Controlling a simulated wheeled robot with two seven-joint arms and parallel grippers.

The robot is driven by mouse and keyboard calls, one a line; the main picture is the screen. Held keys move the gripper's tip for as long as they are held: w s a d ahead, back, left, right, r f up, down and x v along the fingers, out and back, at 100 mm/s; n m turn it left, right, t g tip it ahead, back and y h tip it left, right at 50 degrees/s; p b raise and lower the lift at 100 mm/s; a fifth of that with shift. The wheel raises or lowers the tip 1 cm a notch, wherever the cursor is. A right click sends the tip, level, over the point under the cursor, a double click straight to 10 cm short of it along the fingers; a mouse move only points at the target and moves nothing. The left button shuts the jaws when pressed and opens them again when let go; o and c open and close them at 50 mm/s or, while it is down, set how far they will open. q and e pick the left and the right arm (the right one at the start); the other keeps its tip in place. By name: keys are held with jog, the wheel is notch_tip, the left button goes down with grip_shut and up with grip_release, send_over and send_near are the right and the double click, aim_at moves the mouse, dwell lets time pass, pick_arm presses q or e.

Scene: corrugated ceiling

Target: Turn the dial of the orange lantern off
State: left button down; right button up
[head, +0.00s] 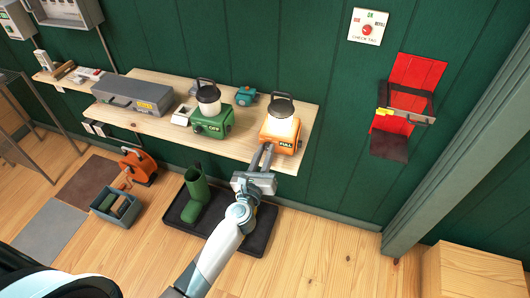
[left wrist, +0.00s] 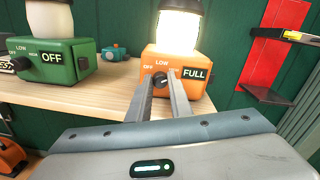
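The orange lantern (head: 281,128) stands near the right end of the wooden shelf. Its lamp (left wrist: 178,30) glows brightly in the left wrist view and its label (left wrist: 195,75) reads FULL. Its small dark dial (left wrist: 161,80) is on the front face, with OFF and LOW marks around it. My left gripper (head: 262,150) is in front of the lantern. In the left wrist view its fingertips (left wrist: 161,78) lie to either side of the dial with a gap between them; I cannot tell whether they touch it. My right gripper is in neither view.
A green lantern (head: 211,114) labelled OFF stands to the left, with a small teal item (head: 246,97) between. A grey toolbox (head: 133,93) is further left. A red wall panel (head: 415,72) is at right.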

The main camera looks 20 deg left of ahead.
pick_arm(q)
jog(key=shift+n, duration=0.4)
jog(key=shift+n+b, duration=0.55)
jog(key=shift+n, duration=0.35)
jog(key=n+b, duration=0.1)
jog(key=n, duration=0.2)
jog(key=shift+f+n, duration=0.1)
jog(key=shift+n, duration=0.2)
jog(key=n+b, duration=0.1)
jog(key=n, duration=0.5)
jog(key=shift+a, duration=0.1)
jog(key=n, duration=0.5)
jog(key=shift+n, duration=0.3)
jog(key=n, duration=0.6)
jog(key=shift+f, duration=0.15)
jog(key=c, duration=1.6)
grip_release()
